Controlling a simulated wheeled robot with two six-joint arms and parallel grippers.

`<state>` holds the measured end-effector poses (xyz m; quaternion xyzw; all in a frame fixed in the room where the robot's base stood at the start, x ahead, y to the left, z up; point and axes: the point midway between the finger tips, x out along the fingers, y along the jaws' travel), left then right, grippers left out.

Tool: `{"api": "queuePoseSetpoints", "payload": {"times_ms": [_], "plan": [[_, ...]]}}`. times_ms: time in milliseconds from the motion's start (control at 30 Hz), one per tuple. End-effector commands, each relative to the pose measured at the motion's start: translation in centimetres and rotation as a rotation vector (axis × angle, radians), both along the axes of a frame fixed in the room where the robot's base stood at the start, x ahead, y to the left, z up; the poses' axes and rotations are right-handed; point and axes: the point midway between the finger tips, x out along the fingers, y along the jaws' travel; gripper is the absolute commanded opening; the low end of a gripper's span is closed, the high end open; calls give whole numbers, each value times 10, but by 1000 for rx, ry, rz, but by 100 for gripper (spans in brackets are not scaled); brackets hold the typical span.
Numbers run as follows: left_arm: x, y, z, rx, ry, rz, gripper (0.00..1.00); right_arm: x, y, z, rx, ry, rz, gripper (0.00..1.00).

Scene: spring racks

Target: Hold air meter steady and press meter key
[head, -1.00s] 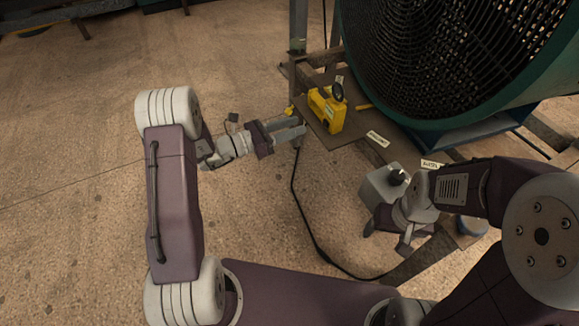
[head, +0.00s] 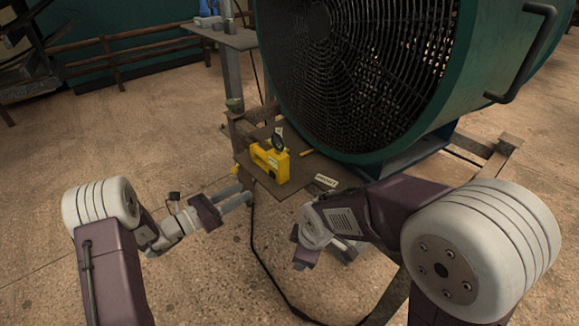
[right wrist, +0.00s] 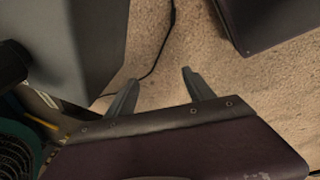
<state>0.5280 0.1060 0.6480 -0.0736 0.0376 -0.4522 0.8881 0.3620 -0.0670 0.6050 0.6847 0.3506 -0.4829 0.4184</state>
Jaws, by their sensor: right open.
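The yellow air meter (head: 270,163) stands on a small brown shelf (head: 290,198) in front of the big green fan, in the head view. It has a dark round part on top; I cannot make out its key. My left gripper (head: 245,194) is just left of and below the meter, apart from it, its fingers pointing right towards the shelf edge. I cannot tell how far apart these fingers are. My right gripper (right wrist: 160,77) is open with nothing between its fingertips. It is lower right of the meter, partly hidden by its own arm in the head view.
The green caged fan (head: 360,70) fills the space behind the shelf. A grey box (right wrist: 70,45) with a black knob is close left of my right gripper. A dark cable (head: 255,250) hangs beside the shelf. Open floor (head: 130,140) lies at left.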

Motion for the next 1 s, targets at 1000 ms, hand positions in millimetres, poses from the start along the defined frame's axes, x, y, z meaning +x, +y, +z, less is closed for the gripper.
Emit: {"api": "queuePoseSetpoints", "payload": {"times_ms": [1000], "plan": [[0,0,0,0,0,0,36,235,40,87,904,-453,-350,62]]}}
